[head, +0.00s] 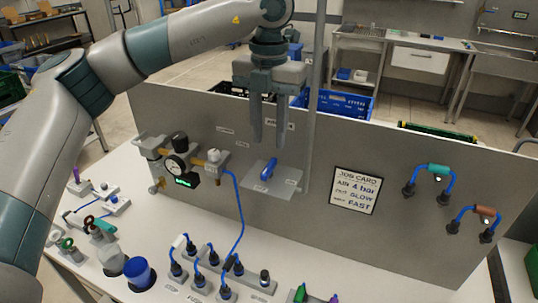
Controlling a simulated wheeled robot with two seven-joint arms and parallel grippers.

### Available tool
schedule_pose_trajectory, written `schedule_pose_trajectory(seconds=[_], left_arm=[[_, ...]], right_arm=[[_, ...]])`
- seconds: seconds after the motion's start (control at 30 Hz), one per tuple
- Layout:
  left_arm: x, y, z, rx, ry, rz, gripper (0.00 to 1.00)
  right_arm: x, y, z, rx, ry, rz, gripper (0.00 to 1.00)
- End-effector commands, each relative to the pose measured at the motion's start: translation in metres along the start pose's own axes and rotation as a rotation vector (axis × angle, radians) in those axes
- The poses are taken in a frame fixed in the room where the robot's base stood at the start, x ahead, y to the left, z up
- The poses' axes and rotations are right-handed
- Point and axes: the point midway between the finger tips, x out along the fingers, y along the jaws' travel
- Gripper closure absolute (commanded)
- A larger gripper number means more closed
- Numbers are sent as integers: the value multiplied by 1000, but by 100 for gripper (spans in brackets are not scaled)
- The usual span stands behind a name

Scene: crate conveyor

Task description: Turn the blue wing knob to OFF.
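The blue wing knob (267,169) sits on a grey plate (284,188) in front of the grey upright panel. Its wing points up and to the right in the picture. Small labels stand around the plate, too small to read. My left gripper (269,144) comes down from above with its two fingers apart and nothing between them. Its fingertips are above the knob in the picture and appear clear of it. My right gripper is not in view.
A gauge and valve unit (176,166) with a green display stands left of the plate, with a blue hose running down. Blue connectors (213,258) stand in front. A job card (355,190) and hose loops (434,172) are on the panel. A grey post (313,110) rises close right of my gripper.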

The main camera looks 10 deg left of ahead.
Motion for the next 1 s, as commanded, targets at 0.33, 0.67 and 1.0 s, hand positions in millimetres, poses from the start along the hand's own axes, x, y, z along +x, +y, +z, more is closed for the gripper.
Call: schedule_pose_trajectory(seconds=[0.33, 0.67, 1.0], left_arm=[[-69, -1, 0, 0, -3, 0, 70], [-102, 0, 0, 0, -1, 0, 70], [-104, 0, 0, 1, 1, 0, 70]], right_arm=[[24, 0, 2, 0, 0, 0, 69], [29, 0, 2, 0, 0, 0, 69], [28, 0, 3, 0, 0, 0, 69]])
